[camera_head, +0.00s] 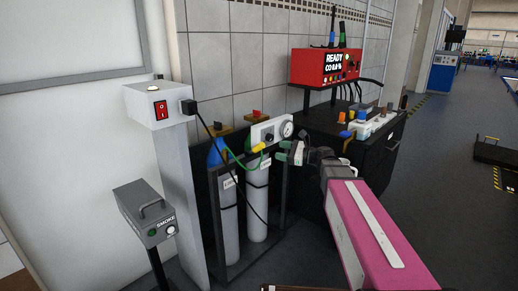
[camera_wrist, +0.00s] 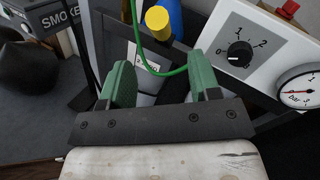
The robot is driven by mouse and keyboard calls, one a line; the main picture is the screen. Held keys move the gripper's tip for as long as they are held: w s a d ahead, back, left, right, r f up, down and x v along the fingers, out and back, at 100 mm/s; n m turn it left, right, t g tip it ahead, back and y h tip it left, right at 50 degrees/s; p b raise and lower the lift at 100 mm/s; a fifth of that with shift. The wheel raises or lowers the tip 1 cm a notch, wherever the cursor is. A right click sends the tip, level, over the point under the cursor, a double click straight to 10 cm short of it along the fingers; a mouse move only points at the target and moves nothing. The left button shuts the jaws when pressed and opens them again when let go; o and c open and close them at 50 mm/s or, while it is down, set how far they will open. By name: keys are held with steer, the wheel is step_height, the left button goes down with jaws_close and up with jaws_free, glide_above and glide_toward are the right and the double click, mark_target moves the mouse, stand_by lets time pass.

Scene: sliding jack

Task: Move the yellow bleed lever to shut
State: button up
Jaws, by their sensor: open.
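My gripper (camera_head: 288,152) is just right of the lever in the head view. Its green-padded fingers (camera_wrist: 160,85) are apart with nothing between them. The lever's pivot and far part are hidden in the wrist view, so its angle is hard to tell.
A green hose (camera_wrist: 148,66) loops beside the lever. The panel carries a black dial (camera_wrist: 240,54) and a pressure gauge (camera_wrist: 299,88). The cylinders (camera_head: 257,205) stand in a dark rack. A black cable (camera_head: 230,160) hangs in front. A black cabinet (camera_head: 358,165) stands right.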

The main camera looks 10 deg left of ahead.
mark_target(259, 147)
steer(key=x, duration=1)
steer(key=shift+a, duration=0.2)
jaws_close()
